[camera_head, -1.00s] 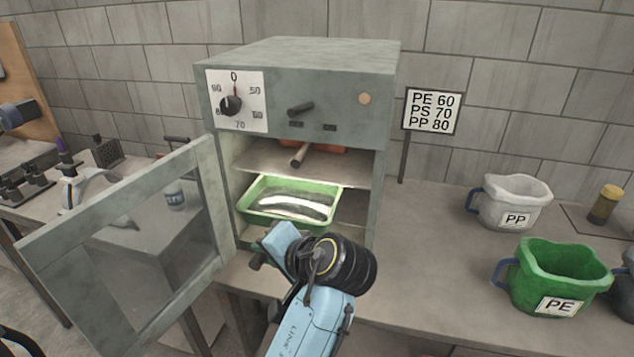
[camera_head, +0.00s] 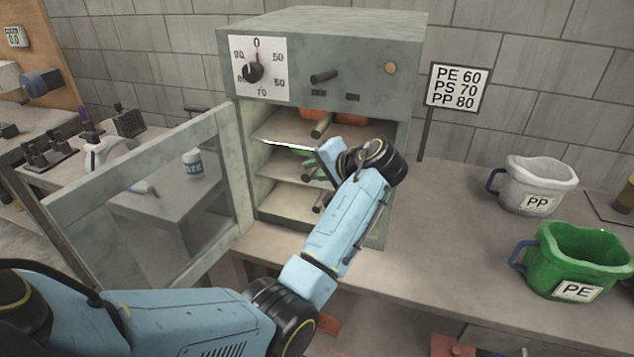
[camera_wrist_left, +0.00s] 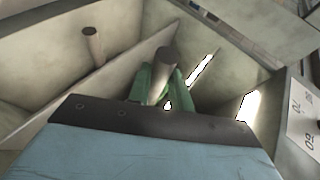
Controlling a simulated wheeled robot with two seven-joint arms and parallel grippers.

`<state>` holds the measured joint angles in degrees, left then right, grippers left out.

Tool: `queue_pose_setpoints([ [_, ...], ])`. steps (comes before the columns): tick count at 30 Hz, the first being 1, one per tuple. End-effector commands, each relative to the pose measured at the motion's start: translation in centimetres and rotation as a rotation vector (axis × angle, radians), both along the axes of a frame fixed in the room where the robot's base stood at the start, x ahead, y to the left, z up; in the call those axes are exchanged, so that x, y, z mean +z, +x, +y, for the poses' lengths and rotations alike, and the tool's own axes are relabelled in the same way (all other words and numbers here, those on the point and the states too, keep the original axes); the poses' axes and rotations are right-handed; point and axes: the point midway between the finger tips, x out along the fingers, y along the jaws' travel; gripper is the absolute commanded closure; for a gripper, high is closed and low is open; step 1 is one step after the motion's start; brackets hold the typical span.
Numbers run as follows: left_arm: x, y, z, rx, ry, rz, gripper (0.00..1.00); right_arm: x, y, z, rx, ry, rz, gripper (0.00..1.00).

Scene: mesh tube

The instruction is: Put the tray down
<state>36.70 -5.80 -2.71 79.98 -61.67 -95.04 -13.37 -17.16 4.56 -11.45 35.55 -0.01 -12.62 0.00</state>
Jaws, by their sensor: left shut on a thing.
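My left gripper (camera_head: 319,166) reaches into the open grey oven (camera_head: 330,50) at middle-shelf height. In the left wrist view it is shut around a dark-ended rod handle (camera_wrist_left: 166,62), with green pieces on both sides of the rod. A thin bright strip (camera_head: 290,146) shows under the top shelf, and bright patches show beyond the rod in the wrist view. The strip may be the tray's edge; the tray's body is not clearly visible, and I cannot tell whether it touches a shelf. The middle shelf (camera_head: 280,168) looks bare at its left. My right gripper is out of view.
The oven door (camera_head: 215,120) stands open at the left. Rod handles project at the top shelf (camera_head: 322,125) and lower shelf (camera_head: 321,202). A PP jug (camera_head: 540,175), a green PE jug (camera_head: 570,250) and a temperature sign (camera_head: 457,88) stand at the right. The bench before the jugs is clear.

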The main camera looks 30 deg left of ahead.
Motion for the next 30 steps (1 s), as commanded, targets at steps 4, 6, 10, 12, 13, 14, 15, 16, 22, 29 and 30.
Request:
queue_pose_setpoints([
  [4, 0.0, 0.5, 0.2, 0.001, 0.002, -0.004, 1.0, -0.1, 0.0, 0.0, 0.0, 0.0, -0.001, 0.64],
  [6, -0.7, 0.5, 0.2, 0.001, 0.003, -0.003, 1.0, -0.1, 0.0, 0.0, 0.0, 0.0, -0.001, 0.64],
  [10, -2.5, 0.4, 0.2, 0.0, 0.003, -0.002, 1.0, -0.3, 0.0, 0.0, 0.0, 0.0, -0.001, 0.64],
  [12, -3.3, 0.4, 0.2, -0.001, 0.003, -0.001, 1.0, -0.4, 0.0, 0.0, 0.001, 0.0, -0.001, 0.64],
  [13, -3.4, 0.4, 0.2, 0.0, 0.003, -0.003, 1.0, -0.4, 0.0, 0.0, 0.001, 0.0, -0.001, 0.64],
  [14, -3.4, 0.4, 0.2, 0.001, 0.002, -0.004, 1.0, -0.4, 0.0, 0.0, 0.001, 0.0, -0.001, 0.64],
  [15, -3.4, 0.5, 0.2, 0.0, 0.002, -0.005, 1.0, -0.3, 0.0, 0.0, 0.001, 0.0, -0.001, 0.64],
  [16, -3.4, 0.5, 0.2, 0.0, 0.002, -0.005, 1.0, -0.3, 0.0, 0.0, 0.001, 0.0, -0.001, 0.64],
  [22, -3.5, 0.4, 0.1, 0.0, 0.0, 0.0, 0.63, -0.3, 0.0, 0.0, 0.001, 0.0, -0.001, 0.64],
  [29, -3.5, 0.4, 0.1, 0.0, 0.0, 0.0, 0.57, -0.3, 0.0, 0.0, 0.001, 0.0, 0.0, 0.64],
  [30, -3.5, 0.4, 0.1, 0.0, 0.0, 0.0, 0.57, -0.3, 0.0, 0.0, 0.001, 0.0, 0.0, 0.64],
])
